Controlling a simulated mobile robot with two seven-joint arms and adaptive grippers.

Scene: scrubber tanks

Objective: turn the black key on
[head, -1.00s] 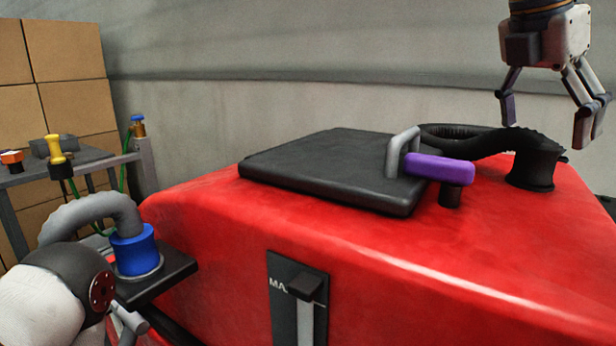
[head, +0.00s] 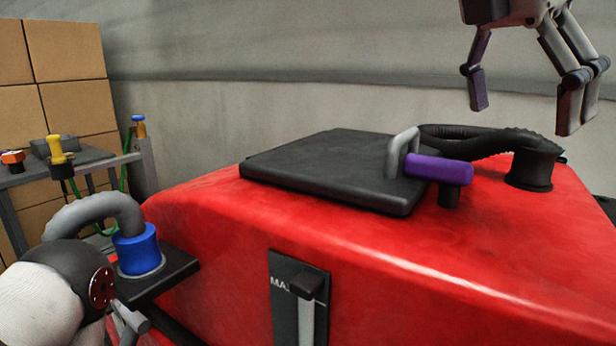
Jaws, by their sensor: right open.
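My right gripper (head: 525,101) hangs open and empty at the upper right. Its fingers point down, above and behind the purple handle and the black hose. No part that I can surely call a black key shows. A black knob (head: 306,285) sits on a dark upright plate with a pale strip, partly lettered "MA", on the front of the red tank (head: 430,265). The right gripper is well apart from it. A part of my left arm shows at the lower left, but its gripper is not seen.
A black lid (head: 325,165) with a grey loop and a purple handle (head: 438,169) stands out on the tank top. A ribbed black hose (head: 480,145) lies behind. A blue collar (head: 138,250) with a grey hose is at left, near a grey table (head: 80,162) and stacked boxes (head: 70,110).

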